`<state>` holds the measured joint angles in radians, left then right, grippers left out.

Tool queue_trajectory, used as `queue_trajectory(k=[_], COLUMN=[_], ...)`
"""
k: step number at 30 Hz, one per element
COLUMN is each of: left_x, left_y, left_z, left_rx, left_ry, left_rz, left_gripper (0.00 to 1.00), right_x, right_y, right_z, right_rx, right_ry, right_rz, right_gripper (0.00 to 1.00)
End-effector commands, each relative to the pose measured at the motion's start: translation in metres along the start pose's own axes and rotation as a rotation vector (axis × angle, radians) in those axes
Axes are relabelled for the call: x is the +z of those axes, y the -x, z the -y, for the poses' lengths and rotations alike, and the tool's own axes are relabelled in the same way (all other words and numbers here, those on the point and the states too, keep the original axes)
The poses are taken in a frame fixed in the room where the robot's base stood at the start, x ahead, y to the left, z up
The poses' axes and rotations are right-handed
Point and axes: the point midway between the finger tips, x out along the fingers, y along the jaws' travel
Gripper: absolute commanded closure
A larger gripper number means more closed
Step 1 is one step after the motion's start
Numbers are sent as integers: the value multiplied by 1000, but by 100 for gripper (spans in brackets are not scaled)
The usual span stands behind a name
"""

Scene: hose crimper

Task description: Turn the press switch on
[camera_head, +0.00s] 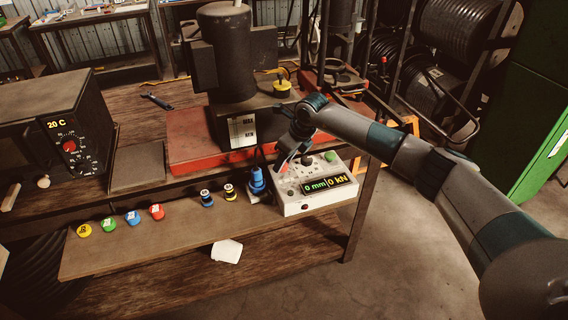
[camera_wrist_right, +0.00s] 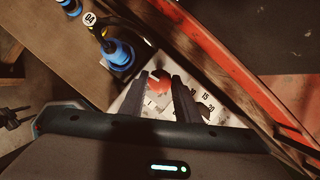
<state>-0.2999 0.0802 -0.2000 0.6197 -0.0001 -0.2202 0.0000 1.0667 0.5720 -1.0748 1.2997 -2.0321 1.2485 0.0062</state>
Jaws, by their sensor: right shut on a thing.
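The press control box (camera_head: 322,200) is a pale box on the front right of the bench, with a lit display (camera_head: 328,184) reading "0 mm" and "0 kN" and a green button (camera_head: 330,156). My right gripper (camera_head: 284,163) reaches down onto the box's back left corner. In the right wrist view, its two fingers (camera_wrist_right: 164,94) are on either side of a red knob-like switch (camera_wrist_right: 160,82) and shut on it. A numbered dial (camera_wrist_right: 203,108) lies just right of the fingers. The gripper hides part of the box top. My left gripper is not in view.
A blue fitting (camera_head: 257,183) stands close left of the box. Several coloured caps stand along the shelf (camera_head: 180,235). The black press (camera_head: 228,60) stands on a red base (camera_head: 190,150) behind. A white cup (camera_head: 227,251) lies on the lower shelf.

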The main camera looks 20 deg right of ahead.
Motion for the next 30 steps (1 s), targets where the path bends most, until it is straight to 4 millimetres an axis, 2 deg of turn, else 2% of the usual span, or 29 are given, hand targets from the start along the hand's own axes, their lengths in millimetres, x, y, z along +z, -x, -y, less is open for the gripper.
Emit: queue_trajectory(k=[27,28,30], left_x=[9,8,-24], left_y=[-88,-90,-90], left_z=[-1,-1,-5], left_rx=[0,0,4], left_ry=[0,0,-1], left_rz=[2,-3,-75], left_gripper=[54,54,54], right_x=[2,2,2], right_y=[-4,-4,-4], right_z=[-6,-6,-6], right_rx=[-318,-324,-339], right_ry=[-767,-783,-818], right_rz=[1,1,0], right_gripper=[93,93,93])
